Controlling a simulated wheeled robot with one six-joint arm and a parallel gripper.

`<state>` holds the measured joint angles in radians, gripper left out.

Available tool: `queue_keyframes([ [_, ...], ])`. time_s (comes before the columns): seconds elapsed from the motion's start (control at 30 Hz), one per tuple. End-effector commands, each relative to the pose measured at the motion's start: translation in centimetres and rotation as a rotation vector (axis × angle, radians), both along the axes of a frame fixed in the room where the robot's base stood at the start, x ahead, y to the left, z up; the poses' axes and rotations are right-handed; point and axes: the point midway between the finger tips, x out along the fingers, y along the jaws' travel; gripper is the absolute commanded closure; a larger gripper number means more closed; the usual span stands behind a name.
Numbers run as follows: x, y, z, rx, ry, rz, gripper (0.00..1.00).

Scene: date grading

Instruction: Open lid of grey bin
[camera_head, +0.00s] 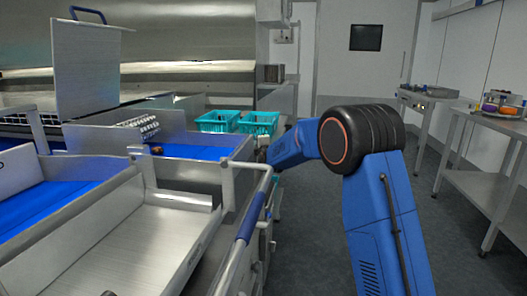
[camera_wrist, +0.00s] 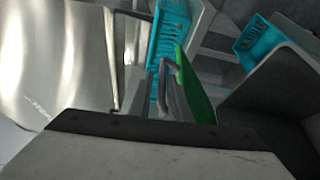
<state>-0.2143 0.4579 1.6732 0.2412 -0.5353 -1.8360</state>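No bin lid is plainly identifiable in either view. In the wrist view a dark grey box-like shape (camera_wrist: 275,88) with a lighter grey edge stands at the right; I cannot tell whether it is the grey bin. A thin green piece (camera_wrist: 194,88) stands upright near the middle, beside grey metal parts. My blue arm reaches down behind the end of the machine in the head view, and its gripper is hidden there. In the wrist view I cannot make out two clear fingertips or anything held.
A pale plate (camera_wrist: 150,158) with a dark edge fills the wrist view's bottom. Teal crates (camera_head: 217,121) (camera_head: 259,123) stand behind the sorting machine with its blue belt (camera_head: 195,151). Steel tables (camera_head: 482,154) line the right. Grey floor (camera_head: 440,235) is clear at the right.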

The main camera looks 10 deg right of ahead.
Motion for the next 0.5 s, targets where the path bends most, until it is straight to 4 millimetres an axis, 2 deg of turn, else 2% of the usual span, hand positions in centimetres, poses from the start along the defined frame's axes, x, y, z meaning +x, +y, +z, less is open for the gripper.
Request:
queue_keyframes([
  [0.1,-2.4,-0.2,0.2,0.0,0.0,0.001,0.83],
  [0.5,-10.1,-0.8,0.4,0.0,0.0,0.001,0.83],
])
